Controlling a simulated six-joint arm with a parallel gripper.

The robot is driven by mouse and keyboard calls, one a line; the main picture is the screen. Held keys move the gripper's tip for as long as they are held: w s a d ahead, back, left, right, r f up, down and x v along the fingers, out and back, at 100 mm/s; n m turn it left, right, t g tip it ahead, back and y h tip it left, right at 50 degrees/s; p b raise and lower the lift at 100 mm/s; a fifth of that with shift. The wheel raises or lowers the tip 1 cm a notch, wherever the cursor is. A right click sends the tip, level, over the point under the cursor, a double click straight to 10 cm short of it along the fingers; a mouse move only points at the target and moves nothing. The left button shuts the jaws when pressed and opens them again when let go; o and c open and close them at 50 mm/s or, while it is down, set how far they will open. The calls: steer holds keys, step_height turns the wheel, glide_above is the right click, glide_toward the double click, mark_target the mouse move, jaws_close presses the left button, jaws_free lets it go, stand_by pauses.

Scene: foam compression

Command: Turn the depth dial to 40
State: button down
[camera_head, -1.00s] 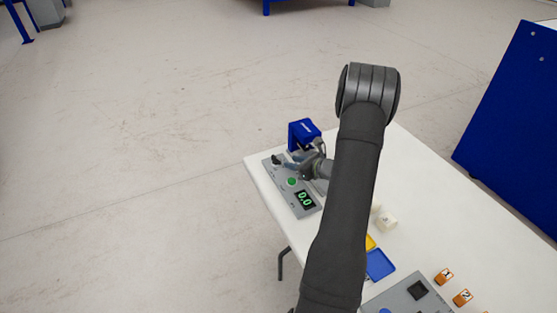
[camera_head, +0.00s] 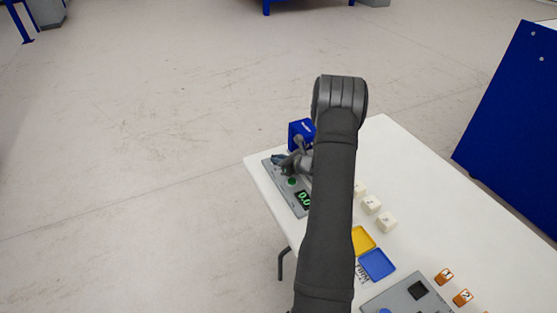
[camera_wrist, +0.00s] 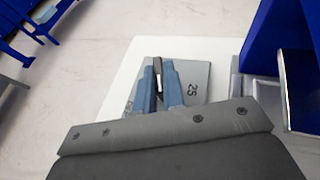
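The grey control panel (camera_head: 297,208) sits at the table's left corner, with a green button (camera_head: 292,182) and a green display (camera_head: 304,199) reading 0.0, partly covered by my arm. My gripper (camera_head: 278,159) is at the panel's far end, where it covers the dial. In the wrist view, a dark knob with a white mark (camera_wrist: 158,76), seemingly the depth dial, shows between the two blue fingers of my gripper (camera_wrist: 159,73). The fingers stand close on either side of it; whether they press on it cannot be told. A "25" label (camera_wrist: 193,90) is right of it.
A blue press-like device (camera_head: 301,132) stands just beside the panel and close to my gripper. White blocks (camera_head: 372,204), a yellow tray (camera_head: 363,240), a blue tray (camera_head: 377,264) and orange numbered blocks (camera_head: 444,277) lie further along the white table (camera_head: 450,225).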

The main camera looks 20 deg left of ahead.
steer(key=shift+w+n+g+y, duration=0.1)
steer(key=shift+n+g+y, duration=0.2)
steer(key=shift+n+g, duration=0.4)
steer(key=c, duration=1.5)
jaws_free()
steer(key=shift+d, duration=0.1)
steer(key=v, duration=1.7)
steer(key=shift+w+d+r, duration=0.1)
steer(key=shift+d+r, duration=0.05)
steer(key=shift+d, duration=0.05)
